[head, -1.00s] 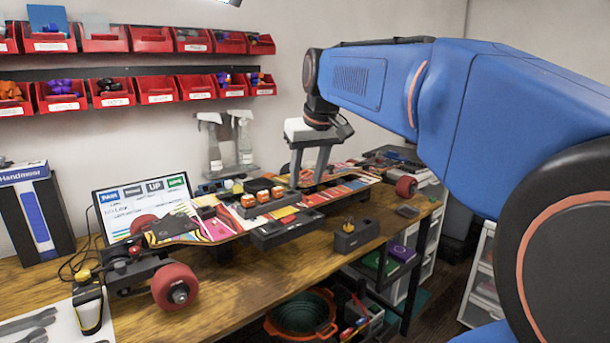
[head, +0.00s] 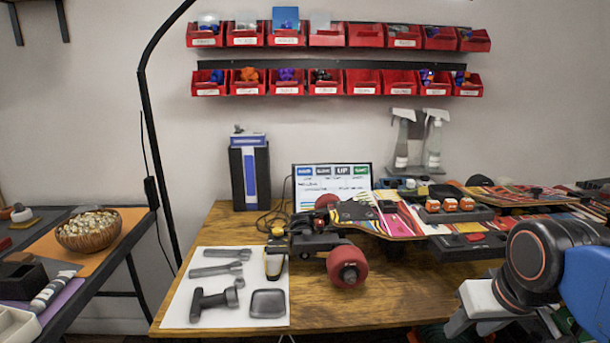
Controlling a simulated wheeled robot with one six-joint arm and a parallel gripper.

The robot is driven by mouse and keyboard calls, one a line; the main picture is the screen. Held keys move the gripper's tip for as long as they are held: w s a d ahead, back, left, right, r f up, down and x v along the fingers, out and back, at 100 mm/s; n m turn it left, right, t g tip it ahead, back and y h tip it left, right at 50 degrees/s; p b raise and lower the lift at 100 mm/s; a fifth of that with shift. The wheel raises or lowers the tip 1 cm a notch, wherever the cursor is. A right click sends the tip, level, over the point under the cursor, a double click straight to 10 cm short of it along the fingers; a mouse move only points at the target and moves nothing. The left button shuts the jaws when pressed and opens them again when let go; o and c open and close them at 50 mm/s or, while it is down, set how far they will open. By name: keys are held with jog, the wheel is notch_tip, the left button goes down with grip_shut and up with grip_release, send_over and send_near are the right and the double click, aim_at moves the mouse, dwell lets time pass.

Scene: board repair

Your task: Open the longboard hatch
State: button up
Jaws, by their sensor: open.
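The longboard (head: 402,226) lies wheels-out on the wooden bench, its colourful deck running off to the right. A large red wheel (head: 347,266) is at its near left end. Dark blocks with several orange-topped parts (head: 450,205) sit along its middle. I cannot make out the hatch for certain; part of the board's right side is behind my arm. My gripper (head: 497,328) is at the lower right, in front of the board and apart from it. It is open and I see nothing in it; its lower part is cut off by the picture edge.
A white mat (head: 205,315) with grey tools lies on the bench's left. A yellow-and-black tool (head: 275,262) stands beside the board. A screen (head: 333,180) and spray bottles (head: 433,140) stand behind. Bare bench (head: 400,295) shows in front of the board. A side table (head: 130,240) is at left.

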notch_tip(320, 180, down, 4)
jog(key=s+a, duration=0.1)
jog(key=s, duration=0.2)
jog(key=w+d+r, duration=0.7)
jog(key=w+r, duration=0.2)
jog(key=r, duration=0.3)
jog(key=w+d+r, duration=0.6)
jog(key=w+r, duration=0.3)
jog(key=r, duration=0.2)
jog(key=w+d+r, duration=0.3)
jog(key=d+r, duration=0.1)
jog(key=d, duration=0.3)
jog(key=w+d+r+n, duration=0.15)
jog(key=d+r, duration=0.25)
jog(key=d, duration=0.4)
jog(key=w+d+r, duration=0.4)
jog(key=d, duration=0.3)
jog(key=shift+y, duration=0.3)
jog(key=x, duration=1.6)
jog(key=shift+s+f, duration=0.25)
jog(key=shift+f, duration=0.2)
grip_shut()
